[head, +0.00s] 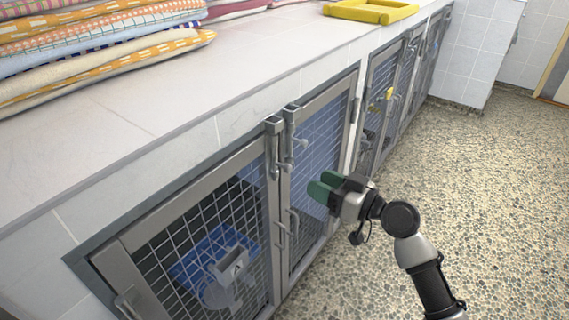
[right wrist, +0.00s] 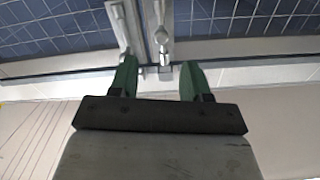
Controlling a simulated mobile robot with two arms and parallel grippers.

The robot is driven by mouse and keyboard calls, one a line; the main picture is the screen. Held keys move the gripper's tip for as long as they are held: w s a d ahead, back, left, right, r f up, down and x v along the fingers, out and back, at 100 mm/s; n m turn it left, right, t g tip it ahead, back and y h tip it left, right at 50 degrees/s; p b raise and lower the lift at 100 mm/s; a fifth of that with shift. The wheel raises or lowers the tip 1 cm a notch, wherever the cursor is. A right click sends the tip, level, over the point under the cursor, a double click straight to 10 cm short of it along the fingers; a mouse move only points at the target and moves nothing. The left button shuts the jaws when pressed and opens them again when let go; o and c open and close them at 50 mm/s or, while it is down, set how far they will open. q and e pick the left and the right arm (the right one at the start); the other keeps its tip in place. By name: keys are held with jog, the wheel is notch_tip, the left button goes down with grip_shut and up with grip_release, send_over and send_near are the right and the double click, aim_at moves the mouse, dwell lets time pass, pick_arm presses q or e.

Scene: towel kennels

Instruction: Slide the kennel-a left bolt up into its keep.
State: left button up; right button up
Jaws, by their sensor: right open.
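The nearest kennel has two mesh doors that meet in the middle. The left bolt (head: 273,160) is a grey metal bar at the top inner edge of the left door, below its keep (head: 273,123) on the frame. A similar right bolt (head: 290,140) stands beside it on the right door. My right gripper (head: 322,188) is open and empty, in front of the right door, right of and lower than the bolts in the head view. In the right wrist view its green fingers (right wrist: 157,80) point toward two bolts, apparently upside down; contact is unclear. My left gripper is out of view.
Folded towels (head: 90,40) and a yellow tray (head: 370,11) lie on the counter (head: 130,110) above the kennels. Door handles (head: 280,235) stick out below the bolts. More kennels (head: 385,85) continue to the right. The speckled floor (head: 480,190) is open.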

aim_at(283, 165)
jog(key=x, duration=1)
jog(key=shift+a, duration=0.25)
grip_shut()
